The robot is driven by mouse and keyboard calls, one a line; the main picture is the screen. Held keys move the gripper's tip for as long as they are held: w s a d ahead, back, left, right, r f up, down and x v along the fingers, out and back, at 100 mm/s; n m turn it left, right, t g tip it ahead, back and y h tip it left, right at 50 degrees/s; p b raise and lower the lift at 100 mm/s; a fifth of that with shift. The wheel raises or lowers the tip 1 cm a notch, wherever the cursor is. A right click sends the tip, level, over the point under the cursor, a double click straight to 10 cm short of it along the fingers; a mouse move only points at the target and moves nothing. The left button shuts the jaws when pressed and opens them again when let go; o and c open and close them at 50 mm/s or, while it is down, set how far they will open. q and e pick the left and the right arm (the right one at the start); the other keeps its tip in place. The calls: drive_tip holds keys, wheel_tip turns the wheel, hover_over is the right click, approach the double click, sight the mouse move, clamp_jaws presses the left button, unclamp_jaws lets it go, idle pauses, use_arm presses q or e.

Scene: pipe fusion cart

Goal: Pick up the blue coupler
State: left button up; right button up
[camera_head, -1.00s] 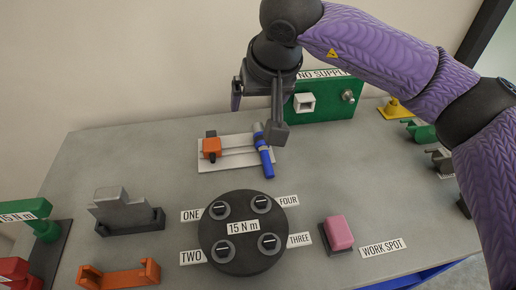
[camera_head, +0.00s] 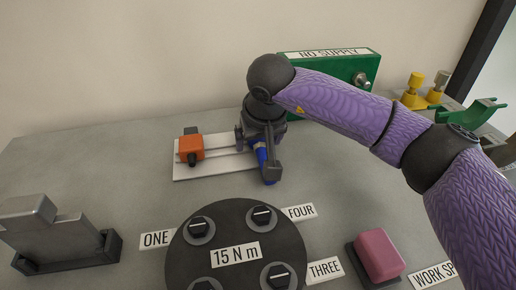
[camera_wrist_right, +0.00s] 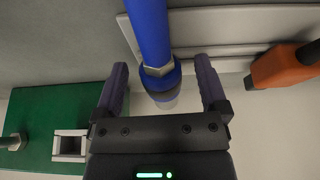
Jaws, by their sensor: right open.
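The blue coupler (camera_head: 264,160) lies at the right end of a white plate on the bench. My right gripper (camera_head: 257,152) is over it in the head view and hides part of it. In the right wrist view the coupler (camera_wrist_right: 152,35) runs down from the top edge, with a pale hex collar and a darker blue end. The fingers of my right gripper (camera_wrist_right: 161,84) are open, one on either side of the dark blue end, with a visible gap at each side. My left gripper is not in view.
An orange clamp block (camera_head: 191,147) sits on the white plate (camera_head: 205,172), left of the coupler. A green box (camera_head: 335,68) stands close behind. A black round dial plate (camera_head: 235,275) is in front, with a pink block (camera_head: 378,254) to its right.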

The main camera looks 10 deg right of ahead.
drive_tip(key=shift+r, duration=0.1)
clamp_jaws()
idle(0.3)
